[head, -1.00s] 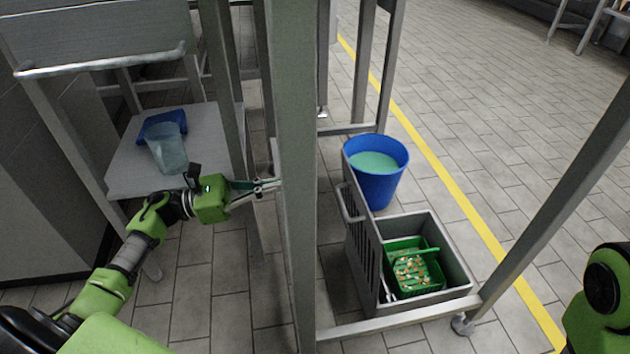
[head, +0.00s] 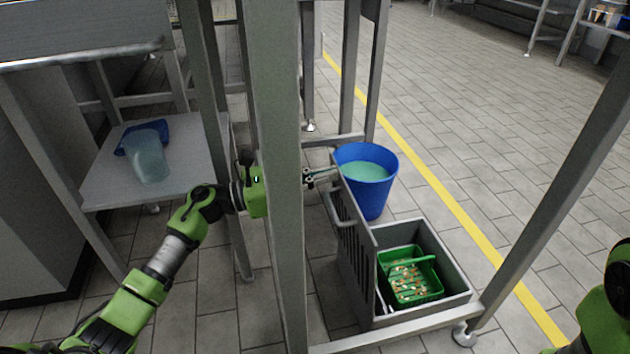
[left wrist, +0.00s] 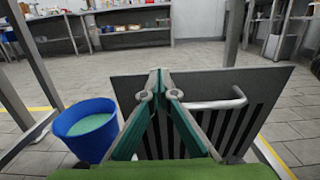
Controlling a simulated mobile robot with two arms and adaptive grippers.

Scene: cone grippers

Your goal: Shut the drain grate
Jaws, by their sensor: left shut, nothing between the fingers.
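The drain grate (head: 357,256) is a grey slatted panel standing upright, open, along the left side of a grey drain box (head: 448,302). Its bar handle (head: 343,206) is on the left face. The grate also shows in the left wrist view (left wrist: 262,84), with the handle (left wrist: 215,104) right of my fingertips. My left gripper (head: 334,171) is shut and empty, near the far upper part of the grate's left face. In the wrist view its fingertips (left wrist: 160,84) overlap the panel; I cannot tell whether they touch. My right gripper is out of view.
A green basket (head: 414,280) with bits of waste sits in the drain box. A blue bucket (head: 370,201) of greenish liquid stands just behind the grate. A metal post (head: 286,200) stands in front of my left arm. A low shelf (head: 190,175) holds a translucent jug (head: 148,157).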

